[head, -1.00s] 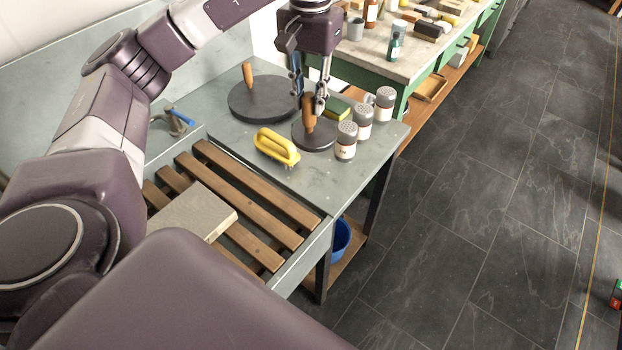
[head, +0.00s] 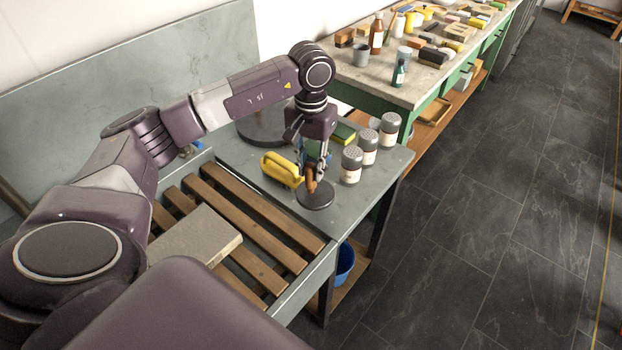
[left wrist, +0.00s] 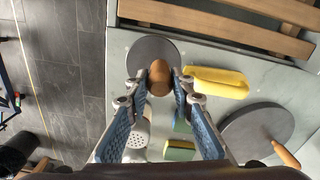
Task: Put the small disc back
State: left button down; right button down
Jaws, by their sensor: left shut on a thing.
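The small dark disc (head: 318,197) with its upright wooden handle (head: 310,179) is near the right front edge of the grey bench. My left gripper (head: 313,170) points down with its fingers around the handle, shut on it. In the left wrist view the round handle top (left wrist: 160,78) sits between the fingertips, with the small disc (left wrist: 150,50) beyond it. I cannot tell whether the disc touches the bench or is slightly above it. The large disc (head: 262,128) lies farther back, partly hidden by my arm. My right gripper is not in view.
A yellow-handled tool (head: 281,169) lies just left of the small disc. Three shakers (head: 369,147) and a green-yellow sponge (head: 343,134) stand behind and right. Wooden slats (head: 237,215) carry a stone slab (head: 196,237) at left. A blue bucket (head: 345,262) is below.

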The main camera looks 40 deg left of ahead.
aim_at(311, 183)
pick_arm(q)
jog(key=shift+w+f+p, duration=0.1)
jog(key=shift+f+p, duration=0.45)
jog(key=shift+f, duration=2.05)
jog(key=shift+f, duration=0.1)
jog(key=c, duration=1.7)
grip_release()
